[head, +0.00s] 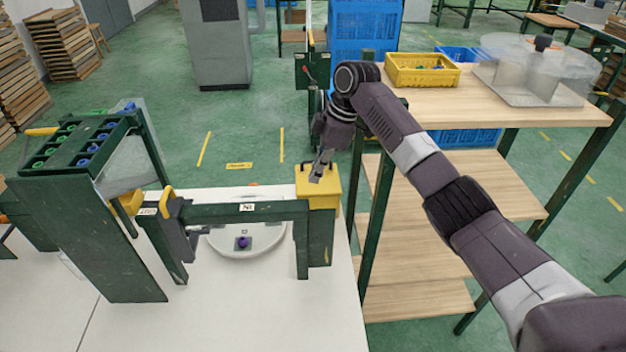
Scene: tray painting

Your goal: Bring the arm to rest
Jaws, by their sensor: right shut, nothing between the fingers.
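My right arm comes in from the lower right and reaches over the wooden shelf unit. Its gripper (318,168) is shut and empty. In the picture it lies at the top of a yellow block (318,192) on the right post of the green frame. I cannot tell whether it touches the block. My left gripper is not in view.
The green frame (235,211) stands on a white table (215,325). Behind its bar is a round white plate (265,240) with a purple piece (243,242). A green rack (85,140) stands left. The wooden shelf (480,100) holds a yellow crate (422,70) and a clear-lidded tray (535,70).

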